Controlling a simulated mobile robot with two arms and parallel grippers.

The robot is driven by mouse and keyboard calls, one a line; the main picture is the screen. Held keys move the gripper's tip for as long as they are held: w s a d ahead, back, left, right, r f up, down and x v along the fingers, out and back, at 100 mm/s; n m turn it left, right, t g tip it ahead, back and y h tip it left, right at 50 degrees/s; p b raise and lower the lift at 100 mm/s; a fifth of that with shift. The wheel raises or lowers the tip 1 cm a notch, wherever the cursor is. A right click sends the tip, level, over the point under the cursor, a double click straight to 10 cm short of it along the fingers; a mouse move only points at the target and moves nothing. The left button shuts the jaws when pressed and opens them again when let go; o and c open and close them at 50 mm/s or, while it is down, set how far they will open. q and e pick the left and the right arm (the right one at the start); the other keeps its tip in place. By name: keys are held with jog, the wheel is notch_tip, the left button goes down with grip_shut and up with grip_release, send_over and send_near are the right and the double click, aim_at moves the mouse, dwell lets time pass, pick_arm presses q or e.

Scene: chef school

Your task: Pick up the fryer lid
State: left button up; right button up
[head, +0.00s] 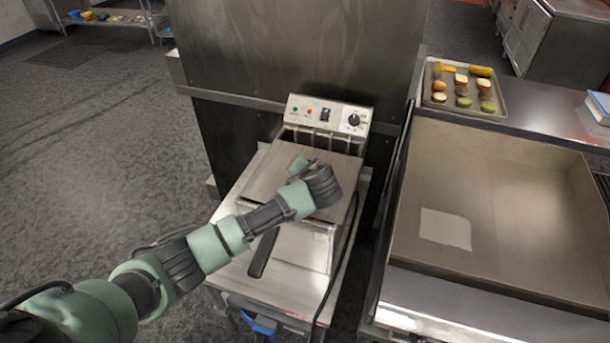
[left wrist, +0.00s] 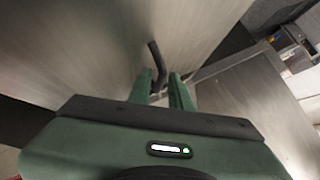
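The fryer (head: 303,245) stands in the middle of the head view, with a flat metal lid (head: 265,183) on its top. My left gripper (head: 298,165) is over the lid, and my wrist covers part of it. In the left wrist view, my two green fingers (left wrist: 160,78) stand apart. A dark, bent handle (left wrist: 153,52) shows between and just beyond their tips, against a large metal surface. I cannot tell whether the fingers touch the handle. My right gripper is in neither view.
The fryer's control panel (head: 328,115) rises behind the lid. A black handle (head: 263,252) sticks out at the front. A wide metal pan (head: 500,190) is at the right, with a food tray (head: 465,90) behind it. Open floor (head: 90,160) lies to the left.

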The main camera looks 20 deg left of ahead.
pick_arm(q)
grip_shut()
dwell(1.4)
